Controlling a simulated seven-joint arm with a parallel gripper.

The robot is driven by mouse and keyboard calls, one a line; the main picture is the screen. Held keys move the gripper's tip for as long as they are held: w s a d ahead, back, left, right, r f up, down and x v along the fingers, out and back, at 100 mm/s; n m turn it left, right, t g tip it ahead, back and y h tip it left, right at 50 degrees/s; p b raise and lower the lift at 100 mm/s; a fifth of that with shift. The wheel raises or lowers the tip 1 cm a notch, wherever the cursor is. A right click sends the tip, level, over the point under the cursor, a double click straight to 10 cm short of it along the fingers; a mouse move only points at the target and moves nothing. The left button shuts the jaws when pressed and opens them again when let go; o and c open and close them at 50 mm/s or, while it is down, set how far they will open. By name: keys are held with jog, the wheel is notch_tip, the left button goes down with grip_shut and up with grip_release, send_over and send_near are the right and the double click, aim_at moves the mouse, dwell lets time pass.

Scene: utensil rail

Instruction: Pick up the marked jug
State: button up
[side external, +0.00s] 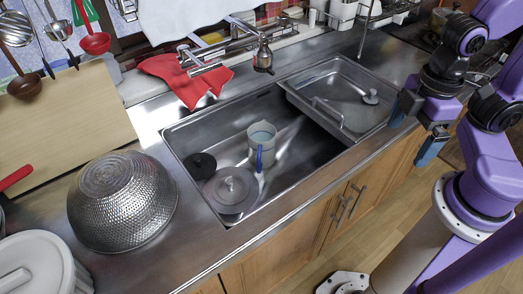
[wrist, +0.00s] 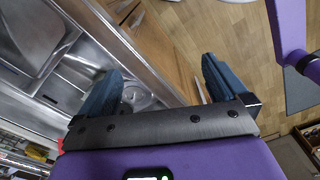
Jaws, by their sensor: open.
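A light grey jug (side external: 262,138) with a blue part on its handle side stands in the steel sink (side external: 310,150). I take it for the marked jug; no other mark is clear. A round grey lid or pan (side external: 230,189) lies just left of it, partly in front. My gripper (side external: 418,128) is open and empty, to the right of the sink near the counter's front edge, well apart from the jug. In the wrist view its two dark blue fingers (wrist: 158,72) are spread, with the counter edge and floor beyond. I cannot make out the jug there.
A steel drainer tray (side external: 345,95) covers the sink's right part. A tap (side external: 262,55) stands behind the sink, beside a red cloth (side external: 188,75). A hammered bowl (side external: 122,200) sits left on the counter. A small black pot (side external: 201,166) is in the sink.

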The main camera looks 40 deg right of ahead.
jog(key=w+a+f+n+t+h, duration=0.25)
jog(key=w+a+h, duration=0.2)
jog(key=w, duration=0.35)
jog(key=w+a+f+n+t+h, duration=0.1)
jog(key=w+a+f+n+h, duration=0.3)
jog(key=w, duration=0.4)
jog(key=n+t+h, duration=0.1)
jog(key=n+t, duration=0.5)
jog(key=n, duration=0.2)
send_near(257, 146)
jog(key=w+d, duration=0.1)
jog(key=d, duration=0.1)
jog(key=w+d, duration=0.2)
jog(key=shift+w+d, duration=0.15)
jog(key=shift+w, duration=0.15)
jog(key=shift+x, duration=2.55)
jog(key=shift+s+d, duration=0.15)
jog(key=shift+d, duration=0.05)
jog(key=c, duration=1.7)
jog(key=shift+r, duration=0.15)
grip_shut()
jog(key=shift+r, duration=0.1)
